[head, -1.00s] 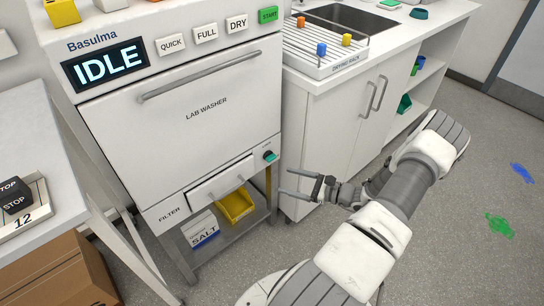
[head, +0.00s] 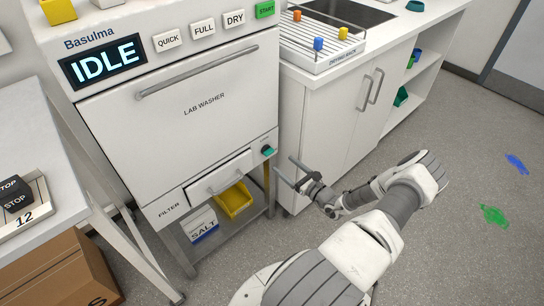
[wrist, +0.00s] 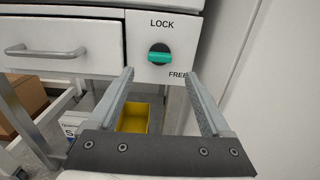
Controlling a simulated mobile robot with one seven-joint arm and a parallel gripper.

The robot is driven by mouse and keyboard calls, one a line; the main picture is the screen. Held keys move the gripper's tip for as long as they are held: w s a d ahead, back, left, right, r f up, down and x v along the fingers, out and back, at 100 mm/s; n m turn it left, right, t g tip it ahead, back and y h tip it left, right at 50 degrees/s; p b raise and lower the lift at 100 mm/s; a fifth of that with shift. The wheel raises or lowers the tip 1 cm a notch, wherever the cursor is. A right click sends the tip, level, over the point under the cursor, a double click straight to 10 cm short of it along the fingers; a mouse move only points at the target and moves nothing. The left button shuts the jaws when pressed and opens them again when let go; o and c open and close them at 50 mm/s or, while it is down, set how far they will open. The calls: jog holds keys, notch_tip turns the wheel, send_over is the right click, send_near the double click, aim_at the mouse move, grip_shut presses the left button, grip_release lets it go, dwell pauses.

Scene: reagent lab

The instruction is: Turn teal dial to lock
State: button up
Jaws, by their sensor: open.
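The teal dial (wrist: 159,56) is a dark round knob with a teal bar on the washer's lower front panel. In the wrist view its bar lies about horizontal, with LOCK printed above and FREE below right. It also shows small in the head view (head: 268,151). My gripper (head: 284,170) is open and empty, just right of and below the dial in the head view. In the wrist view the gripper fingers (wrist: 159,72) point toward the panel, with the dial centred between and slightly above the tips. I see no contact with the dial.
The filter drawer (wrist: 48,48) with its bar handle is left of the dial. A yellow bin (head: 235,201) and a SALT box (head: 201,224) sit on the shelf below. A white cabinet (head: 325,130) stands close on the right. The floor at right is clear except for coloured spills.

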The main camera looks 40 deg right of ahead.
aim_at(268, 151)
jog(key=w+b, duration=0.1)
jog(key=w, duration=0.7)
jog(key=shift+a, duration=0.3)
jog(key=shift+c, duration=0.3)
grip_shut()
